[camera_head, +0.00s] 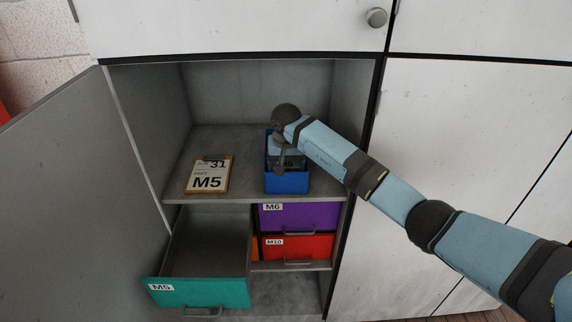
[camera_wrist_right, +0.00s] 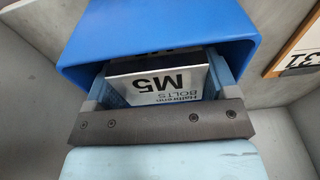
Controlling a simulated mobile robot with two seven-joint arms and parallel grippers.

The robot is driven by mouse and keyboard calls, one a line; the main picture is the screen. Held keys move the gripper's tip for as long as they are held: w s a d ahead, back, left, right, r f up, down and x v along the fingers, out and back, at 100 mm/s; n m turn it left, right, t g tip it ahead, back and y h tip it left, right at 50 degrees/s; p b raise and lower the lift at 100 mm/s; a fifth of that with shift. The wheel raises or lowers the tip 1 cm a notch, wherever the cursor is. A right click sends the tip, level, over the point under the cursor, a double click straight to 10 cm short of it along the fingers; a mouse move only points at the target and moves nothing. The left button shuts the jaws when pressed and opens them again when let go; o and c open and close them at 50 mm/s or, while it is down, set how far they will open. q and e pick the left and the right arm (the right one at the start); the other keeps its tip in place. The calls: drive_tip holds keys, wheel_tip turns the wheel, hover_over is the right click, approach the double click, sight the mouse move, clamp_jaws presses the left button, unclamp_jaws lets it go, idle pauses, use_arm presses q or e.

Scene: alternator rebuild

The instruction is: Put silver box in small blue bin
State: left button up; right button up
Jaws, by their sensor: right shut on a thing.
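The small blue bin (camera_head: 287,184) stands on the cabinet's upper shelf, and it fills much of the right wrist view (camera_wrist_right: 150,30). The silver box (camera_wrist_right: 158,80), marked M5 and "BOLTS", is at the bin's opening in the right wrist view, its far part inside the bin. My right gripper (camera_head: 283,158) is over the bin, shut on the silver box; its fingers (camera_wrist_right: 160,100) show at the box's two sides. In the head view the arm and gripper hide most of the box. Whether the box touches the bin's floor cannot be told. My left gripper is out of view.
A clipboard sign marked M5 (camera_head: 209,174) lies on the shelf left of the bin. Below, a teal drawer (camera_head: 200,293) is pulled out, beside purple (camera_head: 300,217) and red (camera_head: 297,248) drawers. The cabinet door (camera_head: 80,190) hangs open at the left.

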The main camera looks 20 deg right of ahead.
drive_tip(key=shift+w+f, duration=0.1)
drive_tip(key=shift+f, duration=0.15)
drive_tip(key=shift+f+b, duration=0.6)
drive_tip(key=o, duration=0.9)
drive_tip(key=shift+c, duration=0.2)
drive_tip(key=shift+r, duration=0.1)
